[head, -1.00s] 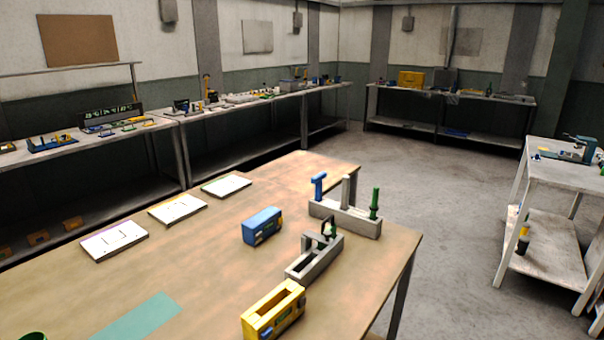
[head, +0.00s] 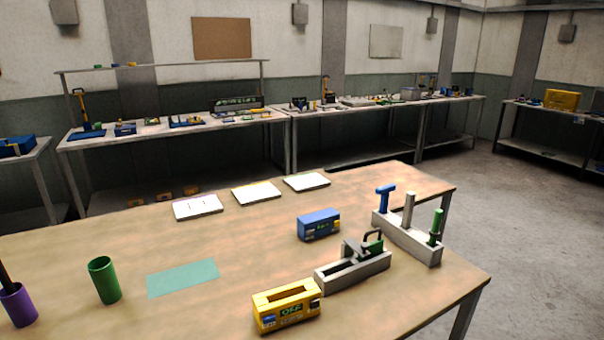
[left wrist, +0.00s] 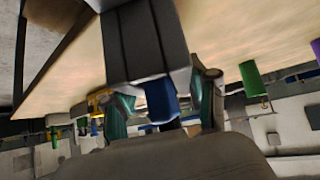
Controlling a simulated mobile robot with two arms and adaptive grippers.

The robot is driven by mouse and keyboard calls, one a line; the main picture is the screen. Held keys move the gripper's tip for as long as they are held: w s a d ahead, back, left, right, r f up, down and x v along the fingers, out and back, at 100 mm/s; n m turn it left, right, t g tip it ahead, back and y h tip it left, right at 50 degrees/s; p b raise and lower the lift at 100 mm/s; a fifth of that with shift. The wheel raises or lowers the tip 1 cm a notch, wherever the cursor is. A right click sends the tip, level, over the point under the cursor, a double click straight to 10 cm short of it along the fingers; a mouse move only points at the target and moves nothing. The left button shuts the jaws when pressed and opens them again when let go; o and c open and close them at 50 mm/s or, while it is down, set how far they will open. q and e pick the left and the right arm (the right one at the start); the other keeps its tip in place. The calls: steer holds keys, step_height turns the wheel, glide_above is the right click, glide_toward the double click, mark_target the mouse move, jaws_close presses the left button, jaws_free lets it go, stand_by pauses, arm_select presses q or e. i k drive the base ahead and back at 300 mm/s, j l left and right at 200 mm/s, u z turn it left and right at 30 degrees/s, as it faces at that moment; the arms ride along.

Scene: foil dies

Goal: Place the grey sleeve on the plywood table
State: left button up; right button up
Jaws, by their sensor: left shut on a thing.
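In the left wrist view, my left gripper (left wrist: 162,108) is shut on a dark grey, box-like sleeve (left wrist: 145,40) with a paler lower end. The sleeve fills the top middle of that view. A blue piece (left wrist: 160,98) shows at the sleeve's end between the fingers; whether it sits inside the sleeve I cannot tell. The plywood table (head: 240,250) fills the front of the head view, and its top also shows behind the sleeve in the wrist view (left wrist: 80,75). The gap between sleeve and table is unclear. Neither gripper shows in the head view.
On the table stand a yellow box (head: 287,305), a blue box (head: 319,224), a grey tray (head: 355,272), a grey rack (head: 408,238), a green cup (head: 104,280) and a purple cup (head: 18,305). A teal mat (head: 183,278) lies bare. White plates (head: 256,192) line the back.

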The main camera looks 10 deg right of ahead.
mark_target(389, 180)
steer(key=i+l, duration=0.1)
steer(key=l, duration=0.7)
steer(key=i+l+u, duration=0.15)
steer(key=l, duration=1.4)
steer(key=i+l, duration=0.15)
steer(key=l, duration=0.4)
steer(key=i+l+u, duration=0.1)
steer(key=l, duration=0.5)
steer(key=i+l+u, duration=0.1)
steer(key=l, duration=0.45)
steer(key=i+l, duration=0.15)
steer(key=l, duration=0.45)
steer(key=i+l, duration=0.2)
steer(key=i+l+u, duration=0.1)
steer(key=l, duration=0.35)
steer(key=i+l, duration=0.25)
steer(key=i+l+u, duration=0.1)
steer(key=l, duration=0.3)
steer(key=i+l, duration=0.2)
steer(key=l, duration=0.15)
steer(key=i+j+u, duration=0.1)
steer(key=i, duration=0.65)
steer(key=i+j, duration=0.25)
steer(key=i, duration=0.5)
steer(key=u, duration=0.05)
